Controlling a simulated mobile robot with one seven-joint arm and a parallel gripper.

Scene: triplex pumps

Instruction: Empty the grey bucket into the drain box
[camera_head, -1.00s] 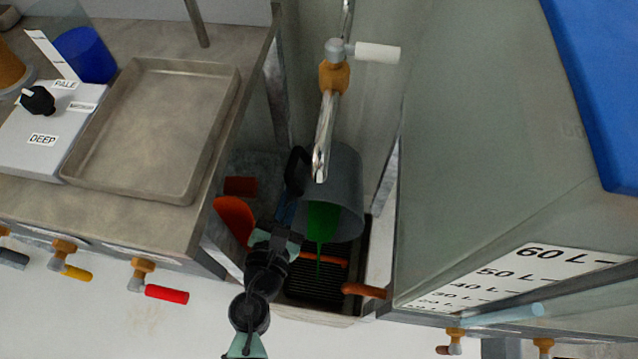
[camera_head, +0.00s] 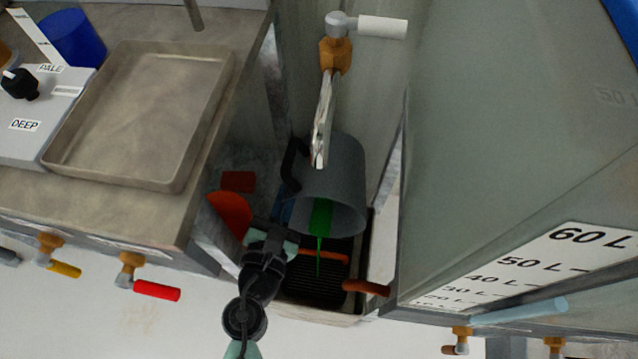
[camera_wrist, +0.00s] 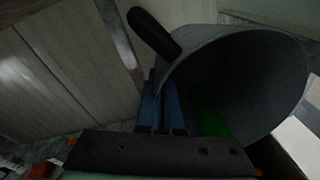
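The grey bucket (camera_head: 343,168) is tipped with its mouth facing down toward the front, under the spout. Green liquid (camera_head: 320,216) lies inside its lip, and a thin green stream falls from it to the drain box (camera_head: 315,285), which has a dark grate. My gripper (camera_head: 283,212) is at the bucket's left side, by its black handle (camera_head: 291,163). In the wrist view the bucket (camera_wrist: 245,75) fills the right side, with its handle (camera_wrist: 154,32) above my blue fingers (camera_wrist: 163,108). The fingers look close together; what lies between them is hidden.
A spout with a white-handled tap (camera_head: 328,100) hangs over the bucket. A large tank with litre marks (camera_head: 500,150) stands to the right, and a counter with a metal tray (camera_head: 140,115) to the left. An orange-brown handle (camera_head: 366,288) sticks out at the box's right.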

